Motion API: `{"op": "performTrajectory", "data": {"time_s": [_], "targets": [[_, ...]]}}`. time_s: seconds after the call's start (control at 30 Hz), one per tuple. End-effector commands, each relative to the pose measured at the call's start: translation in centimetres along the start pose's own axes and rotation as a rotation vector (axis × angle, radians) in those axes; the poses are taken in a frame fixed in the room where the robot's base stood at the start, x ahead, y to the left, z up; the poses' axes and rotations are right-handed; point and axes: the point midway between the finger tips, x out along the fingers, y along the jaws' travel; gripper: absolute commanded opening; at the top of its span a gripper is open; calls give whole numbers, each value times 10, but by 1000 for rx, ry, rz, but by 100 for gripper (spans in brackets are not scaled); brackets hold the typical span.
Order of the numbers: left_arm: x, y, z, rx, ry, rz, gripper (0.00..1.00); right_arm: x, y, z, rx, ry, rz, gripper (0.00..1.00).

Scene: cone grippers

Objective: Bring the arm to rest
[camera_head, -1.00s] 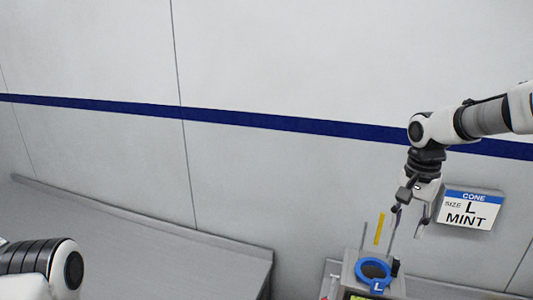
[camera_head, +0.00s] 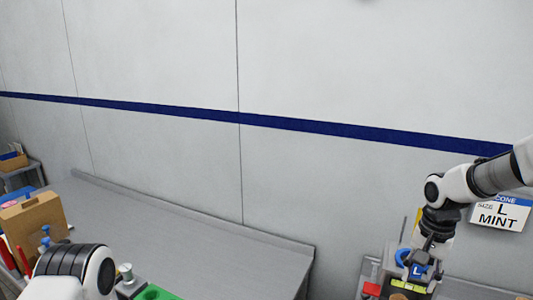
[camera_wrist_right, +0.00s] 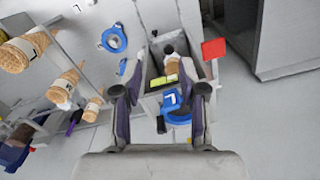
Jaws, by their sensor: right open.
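My right gripper (camera_head: 424,264) is low at the right of the head view, pointing down. In the right wrist view its two fingers (camera_wrist_right: 160,95) are spread apart with nothing clamped between them. A blue ring with an L tag (camera_head: 405,257) is close by the gripper and partly hidden by it; it also shows in the right wrist view (camera_wrist_right: 178,116), between and beyond the fingers. I cannot tell whether a finger touches it. My left arm shows at the lower left of the head view, but its gripper is out of frame.
A sign reading L MINT (camera_head: 500,213) is on the wall at right. A grey counter (camera_head: 215,250) runs along the wall. A brown box (camera_head: 35,225) and a green item (camera_head: 155,292) are at left. The right wrist view shows several cones (camera_wrist_right: 63,87) and a red plate (camera_wrist_right: 214,48).

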Motion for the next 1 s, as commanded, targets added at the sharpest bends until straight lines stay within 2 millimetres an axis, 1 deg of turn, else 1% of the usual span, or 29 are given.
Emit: {"op": "performTrajectory", "data": {"time_s": [0.03,0.17,0.27,0.3,0.33,0.37,0.4,0.43,0.47,0.5,0.57,0.6,0.67,0.7,0.77,0.8,0.87,0.9,0.93,1.0], "targets": [[0,0,0,0,0,0,56,16,-2,6,-25,-8,3,41],[0,0,0,0,0,0,56,64,-10,22,-101,-19,-9,41],[0,0,0,0,-1,0,56,109,-12,42,-170,-29,-21,41],[0,0,0,0,-1,0,56,129,-11,52,-203,-34,-24,41],[0,0,0,0,-1,0,56,146,-10,61,-228,-38,-27,41],[0,0,0,0,-1,0,56,163,-8,72,-255,-42,-30,41],[0,0,0,0,-1,0,56,188,-2,88,-296,-47,-33,41],[0,0,0,0,-1,0,56,207,3,101,-327,-51,-36,41],[0,0,0,0,-1,0,56,225,9,115,-360,-53,-36,41],[0,0,0,0,-1,0,56,246,19,134,-399,-53,-38,41],[0,0,0,0,-1,0,56,273,34,160,-457,-49,-37,41],[0,0,0,0,0,0,56,286,46,176,-494,-46,-34,41],[0,0,0,0,0,0,56,304,63,200,-547,-39,-26,41],[0,0,0,0,0,0,56,312,76,215,-582,-35,-19,41],[0,0,0,0,-1,0,56,323,95,236,-635,-27,-6,41],[0,0,0,0,-1,0,56,327,108,250,-674,-23,5,41],[0,0,0,0,-1,0,56,332,127,268,-730,-14,22,41],[9,0,0,0,0,0,56,342,134,275,-758,-5,28,41],[27,0,-1,0,1,0,56,360,130,270,-752,3,23,41],[50,0,1,0,-1,0,56,382,129,268,-749,5,21,41]]}}
